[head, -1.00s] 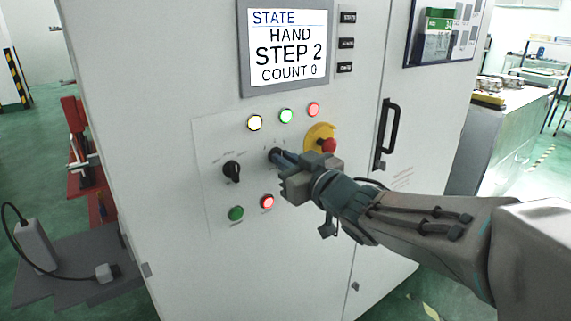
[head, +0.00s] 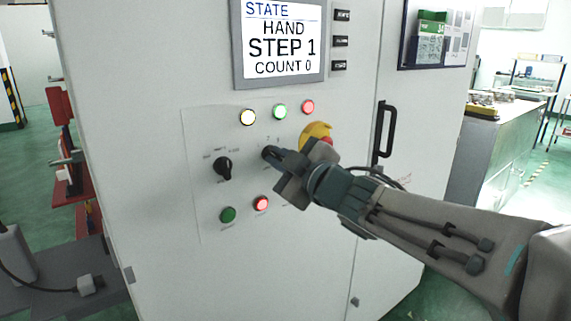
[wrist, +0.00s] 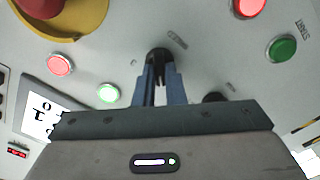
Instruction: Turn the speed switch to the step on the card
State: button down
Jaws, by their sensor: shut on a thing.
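The black speed switch (head: 268,152) is a small rotary knob on the white cabinet's control panel. It also shows in the wrist view (wrist: 158,56), between my fingertips. My gripper (head: 276,155) is shut on this knob, and its blue-grey fingers (wrist: 163,82) stand on both sides of it. The fingers hide part of the knob and its scale marks. The display (head: 280,42) reads STATE, HAND, STEP 1, COUNT 0. A board with green and white papers (head: 432,38) hangs at upper right; I cannot read it or tell whether it holds the card.
A second black knob (head: 222,168) sits left of the switch. A yellow and red emergency stop (head: 316,132) is close to my gripper at upper right. Lit lamps (head: 279,111) are above; a green button (head: 228,214) and red button (head: 261,203) are below. A door handle (head: 384,132) stands right.

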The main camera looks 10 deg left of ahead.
dwell(0.3)
jog(key=c, duration=1.5)
grip_release()
jog(key=p+v, duration=0.1)
jog(key=v, duration=1.3)
jog(key=shift+w, duration=0.1)
